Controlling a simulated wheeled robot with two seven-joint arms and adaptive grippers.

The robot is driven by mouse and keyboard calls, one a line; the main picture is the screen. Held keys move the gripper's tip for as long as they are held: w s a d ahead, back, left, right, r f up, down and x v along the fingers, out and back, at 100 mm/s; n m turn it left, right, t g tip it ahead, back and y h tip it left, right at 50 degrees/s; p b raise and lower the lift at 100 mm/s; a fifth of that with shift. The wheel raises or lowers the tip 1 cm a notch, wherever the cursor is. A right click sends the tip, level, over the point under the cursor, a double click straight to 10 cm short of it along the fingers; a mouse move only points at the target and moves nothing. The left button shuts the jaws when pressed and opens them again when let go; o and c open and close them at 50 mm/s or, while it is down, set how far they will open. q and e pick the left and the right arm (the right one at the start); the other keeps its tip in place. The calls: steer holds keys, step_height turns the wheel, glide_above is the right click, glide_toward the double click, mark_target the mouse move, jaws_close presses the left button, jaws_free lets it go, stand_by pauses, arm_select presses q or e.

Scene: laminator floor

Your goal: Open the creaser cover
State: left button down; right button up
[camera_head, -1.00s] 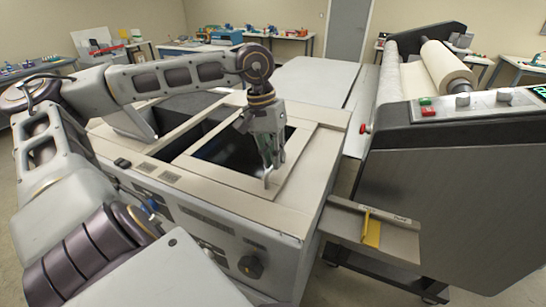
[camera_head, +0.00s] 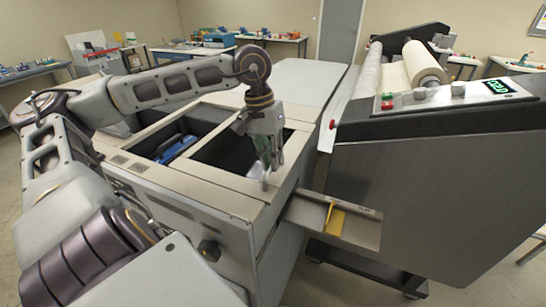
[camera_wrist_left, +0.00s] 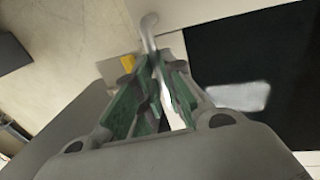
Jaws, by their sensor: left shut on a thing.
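The creaser cover (camera_head: 228,179) appears as a pale framed panel with a dark opening, on top of the grey machine. My left gripper (camera_head: 268,172) is at the front right corner of this panel, fingers pointing down. In the left wrist view the green-padded fingers (camera_wrist_left: 150,88) close around a slim silver bent handle (camera_wrist_left: 149,30). The fingers and arm hide part of the handle and the panel's right side. Whether the panel is raised from the machine top cannot be told. My right gripper is not in view.
A tray with a yellow lever (camera_head: 335,218) juts from the machine's right side. The laminator (camera_head: 420,170) with a white roll (camera_head: 415,66) stands close on the right. A blue object (camera_head: 176,149) lies in the left opening. Tables with tools line the back wall.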

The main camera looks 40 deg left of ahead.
arm_select(q)
steer(key=c, duration=1.5)
jaws_free()
steer(key=shift+s+a+r, duration=0.1)
steer(key=shift+a+r, duration=0.3)
steer(key=shift+r, duration=1.55)
steer(key=shift+s+a+r, duration=0.15)
steer(key=shift+a+r, duration=0.2)
steer(key=shift+r, duration=1.65)
steer(key=shift+s+a+r, duration=0.1)
steer(key=shift+a+r, duration=0.3)
steer(key=shift+r, duration=1.55)
